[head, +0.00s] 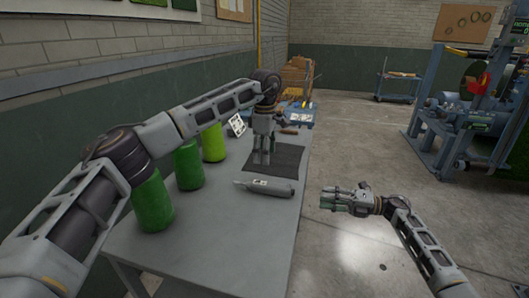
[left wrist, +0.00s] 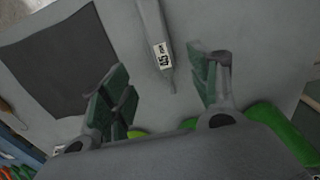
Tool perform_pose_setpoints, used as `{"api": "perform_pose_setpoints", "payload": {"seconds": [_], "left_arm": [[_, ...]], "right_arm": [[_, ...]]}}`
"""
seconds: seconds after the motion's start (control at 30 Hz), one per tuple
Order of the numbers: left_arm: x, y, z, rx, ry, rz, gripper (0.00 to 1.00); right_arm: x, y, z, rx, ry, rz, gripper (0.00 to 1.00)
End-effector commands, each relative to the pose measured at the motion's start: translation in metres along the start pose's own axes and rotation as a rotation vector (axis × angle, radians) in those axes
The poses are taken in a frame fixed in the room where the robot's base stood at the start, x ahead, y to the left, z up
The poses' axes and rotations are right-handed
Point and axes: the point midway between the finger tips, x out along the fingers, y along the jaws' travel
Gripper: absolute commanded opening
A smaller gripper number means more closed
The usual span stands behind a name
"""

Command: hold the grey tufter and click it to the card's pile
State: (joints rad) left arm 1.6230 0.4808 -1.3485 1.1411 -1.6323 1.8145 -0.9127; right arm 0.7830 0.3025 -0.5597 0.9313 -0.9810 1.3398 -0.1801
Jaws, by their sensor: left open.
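The grey tufter (head: 265,186) lies on the grey table, in front of the dark mat, with its narrow tip toward the left. In the left wrist view the tufter (left wrist: 156,42) shows a white label and its tip lies between the fingertips' directions. My left gripper (head: 262,160) points down above the dark mat, open and empty, apart from the tufter. Its fingers (left wrist: 158,65) are spread wide in the left wrist view. A white card (head: 237,124) with black marks leans behind the left gripper; its details are too small to read. My right gripper (head: 336,198) is off the table's right side, with nothing visible in it.
Several green turf rolls (head: 187,166) stand along the table's left side. The dark mat (head: 288,160) lies flat beyond the tufter. A blue cart (head: 298,112) with tools stands behind the table. The near table top (head: 225,230) is clear. A blue machine (head: 470,120) stands at right.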

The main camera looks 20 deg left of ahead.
Motion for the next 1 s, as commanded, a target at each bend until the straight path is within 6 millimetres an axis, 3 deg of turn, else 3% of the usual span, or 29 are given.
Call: {"api": "perform_pose_setpoints", "payload": {"seconds": [0.27,1.0], "left_arm": [[0.013,0.0,0.0,0.001,0.0,-0.001,0.61],[0.1,-0.001,0.0,0.0,0.0,-0.003,0.61]], "right_arm": [[0.0,0.0,0.0,0.0,0.0,0.0,0.36],[0.0,0.0,0.0,0.0,0.0,0.0,0.36]]}}
